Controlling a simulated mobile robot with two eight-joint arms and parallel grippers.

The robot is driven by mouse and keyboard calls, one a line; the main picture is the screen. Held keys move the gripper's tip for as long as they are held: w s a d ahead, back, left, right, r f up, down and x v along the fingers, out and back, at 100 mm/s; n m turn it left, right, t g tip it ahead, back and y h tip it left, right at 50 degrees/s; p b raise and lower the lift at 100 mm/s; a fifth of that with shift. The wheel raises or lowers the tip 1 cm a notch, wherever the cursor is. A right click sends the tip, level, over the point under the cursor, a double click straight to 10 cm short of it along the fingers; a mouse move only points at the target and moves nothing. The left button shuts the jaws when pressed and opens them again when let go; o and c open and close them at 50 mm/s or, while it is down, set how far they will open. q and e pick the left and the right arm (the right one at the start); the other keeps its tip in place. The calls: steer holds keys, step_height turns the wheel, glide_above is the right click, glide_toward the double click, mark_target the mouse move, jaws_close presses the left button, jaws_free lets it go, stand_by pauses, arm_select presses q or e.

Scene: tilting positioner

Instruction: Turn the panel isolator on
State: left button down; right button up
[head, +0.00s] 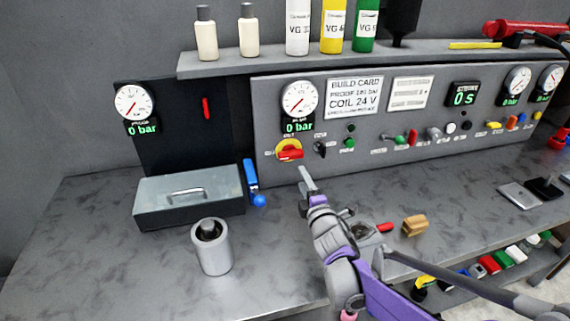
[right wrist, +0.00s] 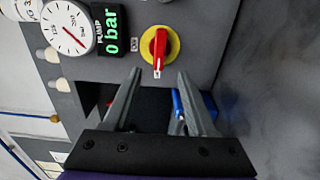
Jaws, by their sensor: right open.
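The panel isolator (head: 289,150) is a red rotary handle on a yellow disc, low on the left of the grey panel. Its handle lies roughly horizontal in the head view. It also shows in the right wrist view (right wrist: 158,48), just beyond and between the two fingertips. My right gripper (head: 304,173) is open and empty, a little below and right of the isolator in the head view. Its fingers (right wrist: 159,73) are spread either side of the handle's line in the wrist view, apparently short of it. My left gripper is not in view.
A pump gauge (head: 299,98) reading 0 bar sits above the isolator, and a black selector knob (head: 320,149) is close to its right. A grey toolbox (head: 189,196), a blue-handled valve (head: 252,183) and a metal cup (head: 211,249) stand on the left bench.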

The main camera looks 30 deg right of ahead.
mark_target(292, 157)
steer(key=x, duration=1)
steer(key=shift+w+d+p, duration=0.1)
steer(key=shift+w+p, duration=0.2)
steer(key=shift+p, duration=0.1)
jaws_close()
